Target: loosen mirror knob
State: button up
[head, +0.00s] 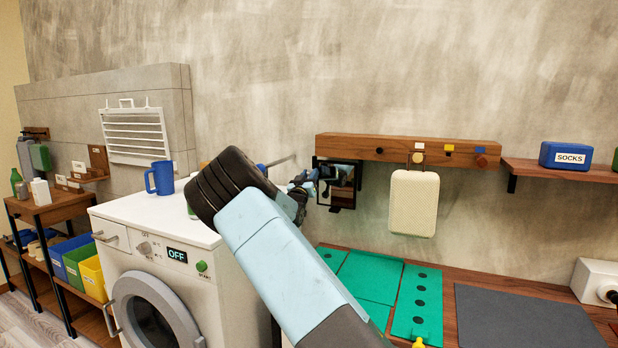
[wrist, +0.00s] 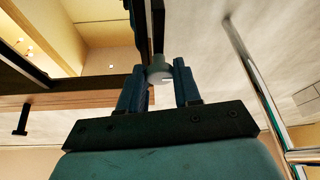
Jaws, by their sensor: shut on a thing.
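The mirror (head: 343,192) is a small dark-framed square on the wall below the left end of a wooden rail. Its reflecting face (wrist: 95,35) fills the upper left of the wrist view. The mirror knob (wrist: 159,72) is a small pale grey round piece at the mirror frame's side edge. My gripper (head: 318,178) is at the mirror's left side in the head view. In the wrist view my gripper (wrist: 160,80) has its two blue fingers on either side of the knob, shut on it. My arm hides part of the surroundings in the head view.
The wooden rail (head: 390,149) has small coloured knobs, and a cream padded piece (head: 413,203) hangs from it. A metal bar (wrist: 262,85) runs right of the gripper. The washing machine (head: 155,260) with a blue mug (head: 161,177) stands left. Green mats (head: 370,280) lie below.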

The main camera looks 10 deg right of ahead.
jog(key=shift+a+m+h, duration=0.2)
jog(key=shift+m+h, duration=0.2)
jog(key=shift+m, duration=0.4)
jog(key=o, duration=1.1)
jog(key=shift+c, duration=0.2)
jog(key=v, duration=1.3)
jog(key=shift+s+a, duration=0.2)
jog(key=shift+s, duration=0.05)
jog(key=shift+d, duration=0.1)
